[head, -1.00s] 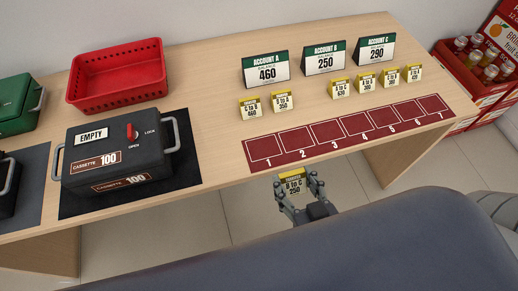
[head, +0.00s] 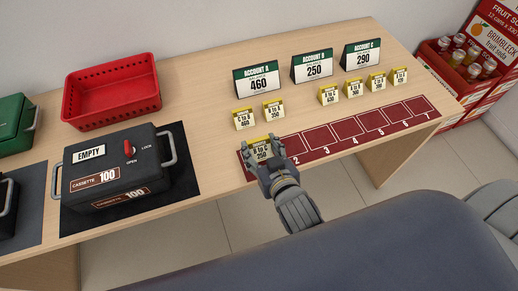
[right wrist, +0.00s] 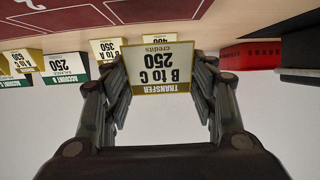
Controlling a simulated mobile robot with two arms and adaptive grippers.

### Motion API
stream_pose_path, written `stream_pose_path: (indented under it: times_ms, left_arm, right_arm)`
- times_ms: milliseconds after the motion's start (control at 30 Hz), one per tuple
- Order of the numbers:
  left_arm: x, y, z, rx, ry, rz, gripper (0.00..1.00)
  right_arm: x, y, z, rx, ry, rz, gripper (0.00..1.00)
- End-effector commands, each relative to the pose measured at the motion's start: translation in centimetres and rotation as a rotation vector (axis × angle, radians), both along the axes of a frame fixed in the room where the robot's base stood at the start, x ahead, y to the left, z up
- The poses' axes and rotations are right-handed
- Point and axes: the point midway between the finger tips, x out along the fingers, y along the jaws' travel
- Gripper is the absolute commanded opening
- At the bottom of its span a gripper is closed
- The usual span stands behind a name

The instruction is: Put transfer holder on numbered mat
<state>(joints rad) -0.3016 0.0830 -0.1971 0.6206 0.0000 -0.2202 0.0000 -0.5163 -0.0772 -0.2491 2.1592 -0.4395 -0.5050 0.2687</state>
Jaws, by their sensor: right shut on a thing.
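The yellow-topped transfer holder reading "B to C 250" (head: 257,146) is in my right gripper (head: 268,163), over the left end of the mat at the first square. In the right wrist view the holder (right wrist: 160,66) shows upside down between the two fingers (right wrist: 160,88). The dark red numbered mat (head: 352,132) runs along the table's front edge; its bare squares show to the right. My gripper hides the number 1. I cannot tell whether the holder touches the mat. My left gripper is out of view.
Two transfer holders (head: 243,118) stand behind the mat's left end, several more (head: 328,95) further right. Account signs (head: 257,80) stand behind them. A black cassette (head: 117,170) is on a dark pad at left, with a red basket (head: 112,91) behind it.

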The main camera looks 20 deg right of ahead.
Motion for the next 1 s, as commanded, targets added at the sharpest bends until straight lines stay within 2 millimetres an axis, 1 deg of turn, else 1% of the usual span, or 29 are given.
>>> stream_pose_path:
  times_ms: [33,167,267,400,467,833,867,900,933,1000]
  left_arm:
    - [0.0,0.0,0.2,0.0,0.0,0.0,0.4]
    - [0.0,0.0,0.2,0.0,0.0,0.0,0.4]
    - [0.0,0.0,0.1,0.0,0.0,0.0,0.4]
    - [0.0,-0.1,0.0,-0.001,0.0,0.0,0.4]
    - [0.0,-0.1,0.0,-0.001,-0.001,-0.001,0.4]
    - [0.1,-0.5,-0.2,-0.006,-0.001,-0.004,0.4]
    - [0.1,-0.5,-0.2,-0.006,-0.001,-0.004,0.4]
    - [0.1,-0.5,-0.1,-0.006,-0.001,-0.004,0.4]
    - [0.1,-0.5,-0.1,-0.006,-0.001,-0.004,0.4]
    - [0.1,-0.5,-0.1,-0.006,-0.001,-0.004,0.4]
  right_arm:
    - [0.7,0.0,0.1,-0.001,-0.002,0.0,0.29]
    - [1.6,0.1,-0.1,0.0,-0.001,0.0,0.29]
    - [1.6,0.1,-1.2,0.0,0.004,0.0,0.29]
    - [1.6,0.1,-3.2,0.0,0.004,-0.001,0.29]
    - [1.6,0.1,-3.6,0.0,0.002,-0.001,0.29]
    - [1.5,0.1,-4.0,0.002,0.001,-0.001,0.29]
    - [1.5,0.1,-4.0,0.002,0.001,-0.001,0.55]
    - [1.5,0.1,-4.0,0.002,0.001,-0.001,0.64]
    - [1.5,0.1,-4.0,0.002,0.001,-0.001,0.71]
    - [1.5,0.1,-4.0,0.001,0.001,0.0,0.73]
